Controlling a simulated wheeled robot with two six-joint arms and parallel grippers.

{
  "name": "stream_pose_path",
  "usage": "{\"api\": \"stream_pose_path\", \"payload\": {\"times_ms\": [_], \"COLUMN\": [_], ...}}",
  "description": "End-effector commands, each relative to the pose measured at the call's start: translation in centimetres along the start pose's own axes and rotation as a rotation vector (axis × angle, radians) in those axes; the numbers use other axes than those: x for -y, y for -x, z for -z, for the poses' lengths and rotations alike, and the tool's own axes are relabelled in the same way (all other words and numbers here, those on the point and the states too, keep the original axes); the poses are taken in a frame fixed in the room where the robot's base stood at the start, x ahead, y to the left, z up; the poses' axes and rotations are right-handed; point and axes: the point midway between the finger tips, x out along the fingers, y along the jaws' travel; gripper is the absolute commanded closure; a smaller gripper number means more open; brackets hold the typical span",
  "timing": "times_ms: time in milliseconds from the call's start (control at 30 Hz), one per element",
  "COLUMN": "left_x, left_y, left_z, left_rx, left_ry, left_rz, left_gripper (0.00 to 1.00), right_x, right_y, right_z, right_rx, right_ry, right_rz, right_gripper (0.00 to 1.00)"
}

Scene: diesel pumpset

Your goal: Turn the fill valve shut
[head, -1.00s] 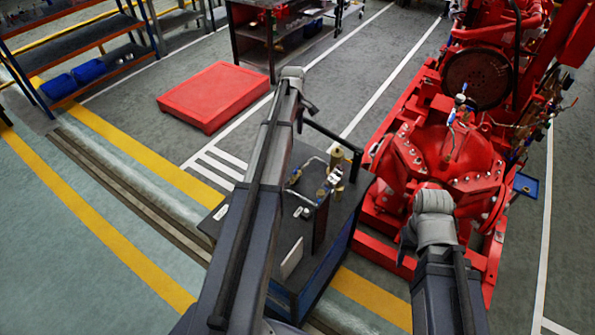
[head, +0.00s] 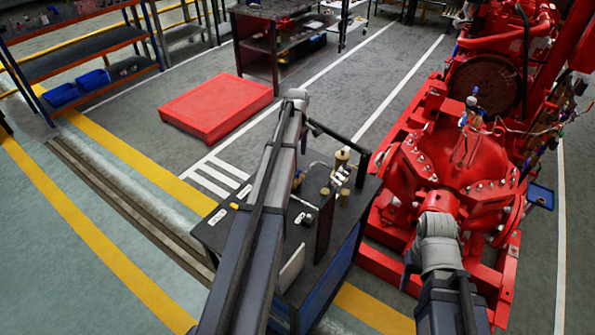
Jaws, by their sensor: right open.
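A small valve assembly with blue handles (head: 463,119) stands on top of the red pump (head: 455,165) at the right in the head view. It is too small to tell which blue handle is the fill valve or how far it is turned. My right gripper (head: 437,228) is in front of the pump's near side, below and to the left of these handles and apart from them. Its fingers are mostly hidden by its own wrist.
The dark cart (head: 225,242) carries brass fittings (head: 342,158) and tubing, between my arms. A low red platform (head: 215,103) lies on the floor beyond it. A blue tray (head: 541,196) is right of the pump. Shelves with blue bins (head: 93,79) stand at the back left.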

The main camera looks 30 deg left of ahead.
Motion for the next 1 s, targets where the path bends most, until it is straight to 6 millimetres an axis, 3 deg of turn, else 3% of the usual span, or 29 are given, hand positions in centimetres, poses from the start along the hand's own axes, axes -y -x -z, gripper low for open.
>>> {"api": "stream_pose_path", "payload": {"times_ms": [533,967,1000], "left_x": [0.0,0.0,0.0], "left_y": [-6.6,-7.2,-7.2], "left_z": [0.0,0.0,0.0], "left_rx": [0.000,0.000,0.000], "left_ry": [0.000,0.000,0.000], "left_rz": [0.000,0.000,0.000], "left_gripper": [0.18,0.18,0.21], "right_x": [0.6,0.7,0.7], "right_y": [-6.6,-7.2,-7.2], "right_z": [0.4,0.4,0.4], "right_rx": [0.000,0.000,0.000], "right_ry": [0.000,0.000,0.000], "right_rz": [0.000,0.000,0.000], "right_gripper": [0.50,0.50,0.50]}}
